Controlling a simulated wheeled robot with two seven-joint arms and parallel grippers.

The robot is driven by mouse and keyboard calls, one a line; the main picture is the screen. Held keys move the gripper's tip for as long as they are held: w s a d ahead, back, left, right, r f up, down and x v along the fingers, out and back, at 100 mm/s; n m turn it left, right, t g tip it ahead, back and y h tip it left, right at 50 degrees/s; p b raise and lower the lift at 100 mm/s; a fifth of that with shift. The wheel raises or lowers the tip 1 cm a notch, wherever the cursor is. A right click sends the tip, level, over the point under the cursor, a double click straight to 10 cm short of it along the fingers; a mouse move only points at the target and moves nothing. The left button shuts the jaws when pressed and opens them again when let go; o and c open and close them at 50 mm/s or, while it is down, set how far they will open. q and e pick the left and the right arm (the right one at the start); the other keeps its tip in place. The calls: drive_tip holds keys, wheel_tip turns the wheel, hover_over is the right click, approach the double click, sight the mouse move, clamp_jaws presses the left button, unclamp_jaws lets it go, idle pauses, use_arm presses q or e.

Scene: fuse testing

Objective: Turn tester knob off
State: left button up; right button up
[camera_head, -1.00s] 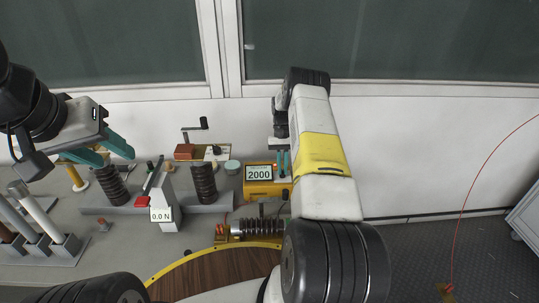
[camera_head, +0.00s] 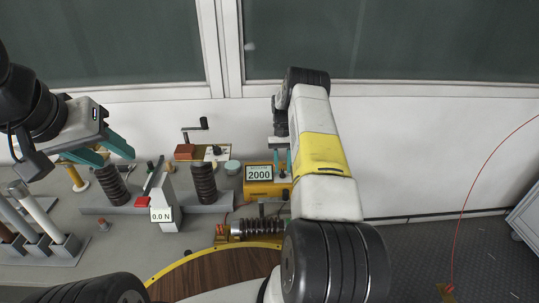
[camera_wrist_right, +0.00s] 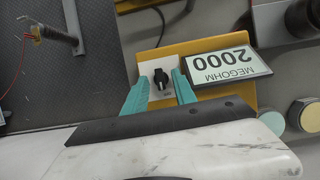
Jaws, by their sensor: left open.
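The tester is a yellow box (camera_head: 262,190) in the middle of the head view, with a display reading 2000; its display (camera_wrist_right: 225,69) reads 2000 MEGOHM upside down in the right wrist view. Its black knob (camera_wrist_right: 161,83) sits on a white plate beside the display. My right gripper (camera_wrist_right: 160,76) is open, with one teal finger on each side of the knob and a visible gap to each. In the head view the right gripper (camera_head: 282,168) is over the tester's right end. My left gripper (camera_head: 118,158) is open and empty above the bench at the left.
A small crank box (camera_head: 186,152) is behind. A white wall rises at the back.

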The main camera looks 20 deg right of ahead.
drive_tip(key=v, duration=0.7)
drive_tip(key=shift+r, duration=0.1)
drive_tip(key=s+a+r+n+t, duration=0.1)
drive_tip(key=s+a+r+t, duration=0.15)
drive_tip(key=r, duration=0.95)
drive_tip(key=s+a+r+t, duration=0.15)
drive_tip(key=a+r, duration=0.25)
drive_tip(key=r, duration=0.7)
drive_tip(key=s+a+r+n+t, duration=0.1)
drive_tip(key=s+a+r+t, duration=0.3)
drive_tip(key=s+r, duration=0.7)
drive_tip(key=s+a+t, duration=0.1)
drive_tip(key=s+a, duration=0.2)
drive_tip(key=s, duration=0.7)
drive_tip(key=s+a+f+n+t+y, duration=0.1)
drive_tip(key=s+a, duration=0.2)
drive_tip(key=s, duration=0.7)
drive_tip(key=shift+t, duration=0.3)
